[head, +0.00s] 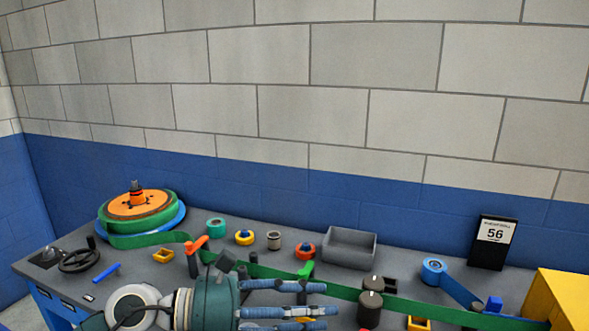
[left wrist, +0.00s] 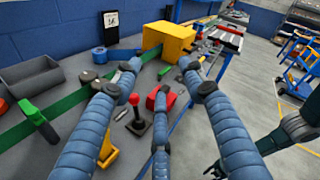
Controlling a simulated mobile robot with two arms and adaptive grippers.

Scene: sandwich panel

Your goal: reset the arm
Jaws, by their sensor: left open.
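My left arm comes in low from the left in the head view. Its left gripper (head: 322,303) has blue padded fingers that point right above the workbench (head: 225,268). In the left wrist view the three fingers of this gripper (left wrist: 160,82) stand spread apart with nothing held between them. A red-knobbed lever (left wrist: 136,114) and a red block (left wrist: 161,99) show beyond the fingers, apart from them as far as I can tell.
A green belt (head: 270,271) runs along the bench from an orange-topped reel (head: 138,204). A grey bin (head: 349,247), blue tape roll (head: 434,269), number display (head: 493,243) and yellow box (head: 560,300) stand toward the back and right.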

